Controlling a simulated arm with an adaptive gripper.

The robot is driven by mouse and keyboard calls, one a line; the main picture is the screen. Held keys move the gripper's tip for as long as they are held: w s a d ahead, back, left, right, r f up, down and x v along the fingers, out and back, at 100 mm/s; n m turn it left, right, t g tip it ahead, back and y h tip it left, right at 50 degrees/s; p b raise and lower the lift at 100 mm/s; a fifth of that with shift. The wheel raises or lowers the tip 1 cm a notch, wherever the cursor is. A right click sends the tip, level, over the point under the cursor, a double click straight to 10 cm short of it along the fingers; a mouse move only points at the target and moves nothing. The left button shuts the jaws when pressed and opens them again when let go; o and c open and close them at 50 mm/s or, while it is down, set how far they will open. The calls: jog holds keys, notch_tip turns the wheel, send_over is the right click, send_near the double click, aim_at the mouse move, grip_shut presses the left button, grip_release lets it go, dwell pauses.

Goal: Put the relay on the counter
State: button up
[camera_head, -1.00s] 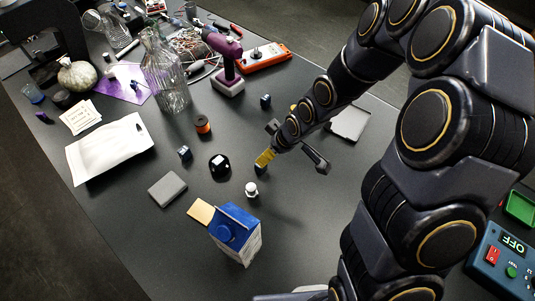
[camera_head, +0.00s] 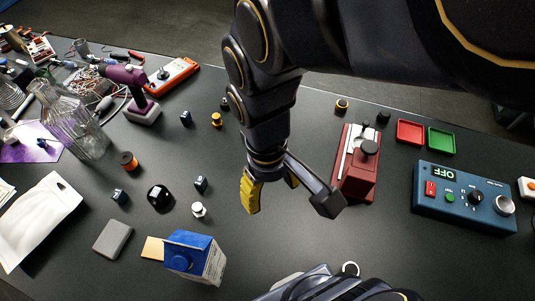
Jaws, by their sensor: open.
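Several small dark blue blocks stand on the black counter (camera_head: 270,235); I cannot tell for sure which is the relay. One block (camera_head: 201,184) stands just behind a small white-topped part. A second block (camera_head: 119,197) is to the left, and a third (camera_head: 186,117) is near the drill. My gripper (camera_head: 290,203) is open above the counter, its yellow finger on the left and dark finger on the right. Nothing shows between the fingers. It is to the right of the nearest block and apart from it.
A red device (camera_head: 359,180) stands right of my gripper. Beyond are a red tray (camera_head: 410,132), a green tray (camera_head: 441,141) and a blue control box (camera_head: 465,198) reading OFF. A blue-and-white carton (camera_head: 195,257) and glass bottle (camera_head: 70,120) stand left.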

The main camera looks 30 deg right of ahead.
jog(key=shift+o, duration=0.5)
jog(key=shift+m+g, duration=0.5)
jog(key=shift+m, duration=0.3)
jog(key=s, duration=0.1)
jog(key=s+r, duration=0.1)
jog(key=s, duration=0.1)
jog(key=s+a+r, duration=0.1)
jog(key=s, duration=0.1)
jog(key=shift+s+r, duration=0.15)
